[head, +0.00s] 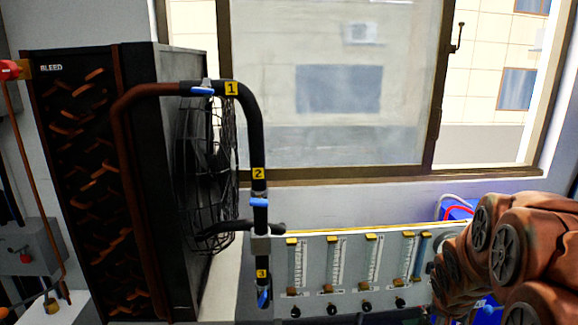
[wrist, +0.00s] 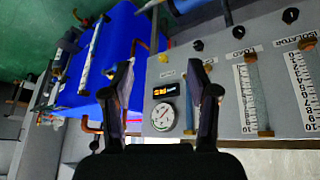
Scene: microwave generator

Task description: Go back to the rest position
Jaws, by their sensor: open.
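My gripper (wrist: 162,95) is open and empty in the wrist view, its two dark fingers standing apart. Between and beyond them is a grey panel (wrist: 220,70) with a round dial gauge (wrist: 164,117), a small lit display (wrist: 167,90) and scaled flow tubes (wrist: 248,95). I cannot tell the distance between the fingers and the panel. In the head view my reddish-brown arm (head: 508,255) reaches in at the lower right, in front of the panel's right end. The gripper itself is not visible there.
A finned black radiator with a fan (head: 212,150) stands at left. A dark pipe (head: 257,135) with tags 1, 2 and 3 descends beside it. A window (head: 340,85) is behind. A blue box (wrist: 105,60) with copper pipes lies left of the fingers in the wrist view.

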